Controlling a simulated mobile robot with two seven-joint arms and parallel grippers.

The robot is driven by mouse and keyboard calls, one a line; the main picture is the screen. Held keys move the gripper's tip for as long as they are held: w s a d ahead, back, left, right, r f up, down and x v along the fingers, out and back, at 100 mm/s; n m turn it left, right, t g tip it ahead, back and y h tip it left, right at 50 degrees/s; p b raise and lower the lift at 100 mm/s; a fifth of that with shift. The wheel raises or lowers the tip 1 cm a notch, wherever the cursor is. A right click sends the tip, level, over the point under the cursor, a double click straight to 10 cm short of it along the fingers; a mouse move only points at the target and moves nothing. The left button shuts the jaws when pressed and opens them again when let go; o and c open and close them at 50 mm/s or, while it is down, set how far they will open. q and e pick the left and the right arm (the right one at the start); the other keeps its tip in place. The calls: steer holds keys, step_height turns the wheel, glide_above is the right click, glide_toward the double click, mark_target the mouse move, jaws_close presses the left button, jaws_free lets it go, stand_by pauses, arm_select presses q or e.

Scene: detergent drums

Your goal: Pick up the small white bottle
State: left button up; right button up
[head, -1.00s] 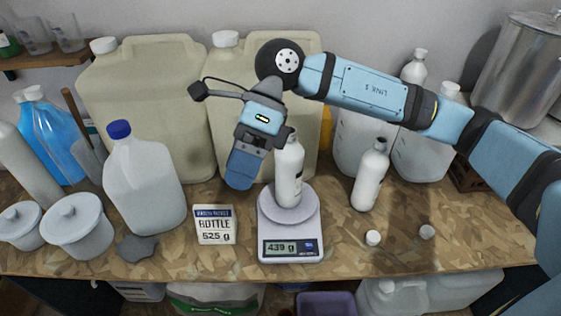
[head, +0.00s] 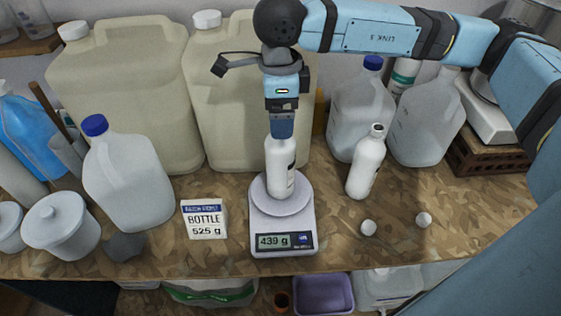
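A small white bottle (head: 280,168) stands upright on a kitchen scale (head: 283,240), whose display reads 439 g. My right gripper (head: 282,132) points down at the bottle's top, and its blue fingers hide the neck. I cannot tell whether the fingers are closed on it. A second small white bottle (head: 366,168), uncapped at its mouth, stands on the counter to the right of the scale. A sign (head: 205,219) left of the scale reads "BOTTLE 525 g". My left gripper is not in view.
Two large beige canisters (head: 130,95) stand behind. A clear jug with a blue cap (head: 125,180) is at left, and other clear jugs (head: 428,120) are at right.

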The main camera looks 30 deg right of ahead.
steer(key=p, duration=0.2)
glide_above(280, 159)
steer(key=w+d, duration=0.2)
steer(key=w, duration=0.1)
step_height(280, 159, down, 5)
steer(key=shift+s+a+r, duration=0.1)
steer(key=shift+a+r, duration=0.05)
steer(key=shift+f, duration=0.5)
jaws_close()
steer(key=shift+r, duration=0.15)
